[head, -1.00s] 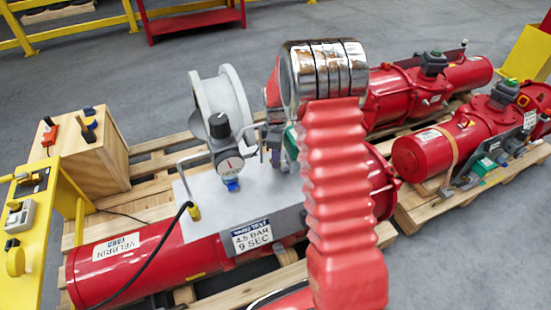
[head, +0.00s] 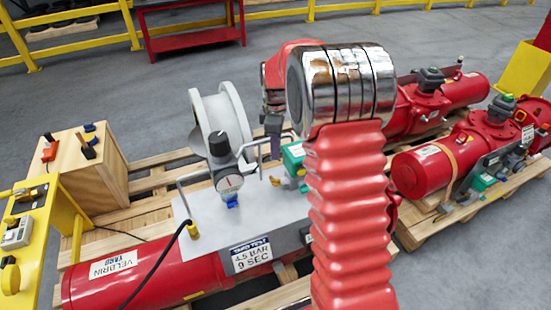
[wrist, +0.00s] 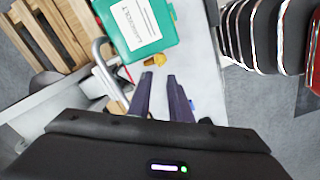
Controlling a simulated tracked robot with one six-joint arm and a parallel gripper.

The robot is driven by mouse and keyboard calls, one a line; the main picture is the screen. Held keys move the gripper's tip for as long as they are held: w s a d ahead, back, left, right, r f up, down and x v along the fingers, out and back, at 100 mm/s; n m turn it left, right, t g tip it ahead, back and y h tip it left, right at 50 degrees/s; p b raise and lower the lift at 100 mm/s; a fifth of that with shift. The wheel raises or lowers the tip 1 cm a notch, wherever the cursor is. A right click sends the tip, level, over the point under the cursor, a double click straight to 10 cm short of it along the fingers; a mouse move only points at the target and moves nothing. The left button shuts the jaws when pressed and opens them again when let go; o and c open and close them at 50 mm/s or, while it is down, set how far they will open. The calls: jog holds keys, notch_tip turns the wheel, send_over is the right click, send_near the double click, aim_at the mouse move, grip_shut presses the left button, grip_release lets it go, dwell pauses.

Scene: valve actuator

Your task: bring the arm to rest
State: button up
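My arm, in red ribbed sleeving with a chrome ringed joint, stands in the middle of the head view. My gripper (head: 275,150) shows small behind the joint, pointing down above the grey plate (head: 200,205) of the near red actuator (head: 150,268). In the wrist view my gripper (wrist: 159,77) has its two dark fingers apart, with nothing between them. A green box (wrist: 138,28) with a white label and a small yellow fitting (wrist: 183,60) lie beyond the fingertips. The green box also shows in the head view (head: 294,158), partly hidden by my arm.
A wooden box (head: 85,165) and a yellow stand (head: 30,235) are at left. More red actuators (head: 440,165) lie on pallets at right. Grey floor is open behind.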

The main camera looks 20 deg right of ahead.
jog(key=shift+r, duration=0.55)
